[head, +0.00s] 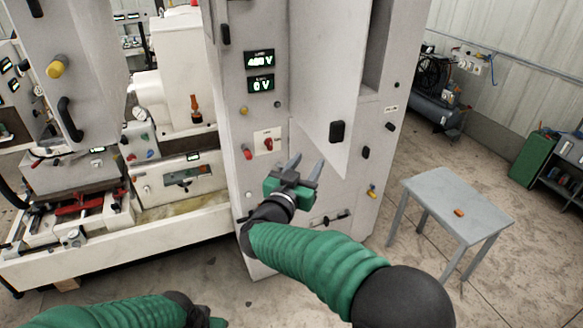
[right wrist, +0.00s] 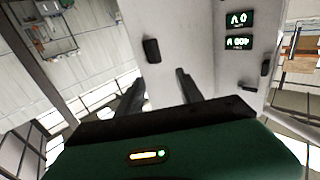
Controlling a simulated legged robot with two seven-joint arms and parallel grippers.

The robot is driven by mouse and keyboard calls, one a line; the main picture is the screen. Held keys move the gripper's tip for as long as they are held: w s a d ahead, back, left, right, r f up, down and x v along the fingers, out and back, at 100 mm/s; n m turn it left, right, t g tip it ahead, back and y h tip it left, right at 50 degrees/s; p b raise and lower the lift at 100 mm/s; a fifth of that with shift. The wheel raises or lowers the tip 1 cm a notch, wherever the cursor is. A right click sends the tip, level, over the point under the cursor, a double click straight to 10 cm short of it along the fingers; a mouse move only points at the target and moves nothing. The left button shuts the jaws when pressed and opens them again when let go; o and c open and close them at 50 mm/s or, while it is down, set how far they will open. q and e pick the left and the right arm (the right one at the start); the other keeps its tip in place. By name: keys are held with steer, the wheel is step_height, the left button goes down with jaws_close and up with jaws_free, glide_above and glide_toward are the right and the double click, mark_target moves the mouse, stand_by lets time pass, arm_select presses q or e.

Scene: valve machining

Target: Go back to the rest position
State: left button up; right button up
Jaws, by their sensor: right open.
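My right gripper (head: 304,170) is open and empty, raised in front of the tall grey cabinet (head: 310,85). Its two dark fingers are spread apart, and they also show in the right wrist view (right wrist: 160,90). The gripper is near a red rotary switch (head: 268,144) on the cabinet front; I cannot tell the exact gap. My left arm (head: 120,312) shows only along the bottom left edge, and its fingers are not visible.
The cabinet's panel door stands open, with a black handle (head: 337,131). A grey table (head: 440,190) with a small orange object (head: 459,213) stands right. A white machine (head: 150,215) fills the left. Bare floor lies between cabinet and table.

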steer(key=s+d+f+n+g+y+b, duration=0.2)
steer(key=s+d+f+n+y+b, duration=0.3)
steer(key=f, duration=0.6)
steer(key=d+f+g+y+b, duration=0.1)
steer(key=f+g+y+b, duration=0.15)
steer(key=f+b, duration=0.65)
arm_select(q)
steer(key=s+b+x, duration=0.2)
steer(key=x, duration=0.7)
steer(key=s+f+b+x, duration=0.1)
steer(key=s+b+x, duration=0.1)
steer(key=x, duration=0.7)
steer(key=shift+d+f+b, duration=0.2)
steer(key=shift+f+b, duration=0.1)
steer(key=shift+b, duration=0.25)
arm_select(e)
steer(key=s+d+f+g, duration=0.5)
steer(key=s+d+f, duration=0.2)
steer(key=s+f, duration=0.4)
steer(key=s+d+f+g+h, duration=0.1)
steer(key=s+d+f+g, duration=0.3)
steer(key=s+d+f, duration=0.3)
steer(key=s+f, duration=0.5)
steer(key=s, duration=0.4)
steer(key=shift+f+m+g, duration=0.3)
steer(key=shift+m+g, duration=0.05)
steer(key=shift+m, duration=0.05)
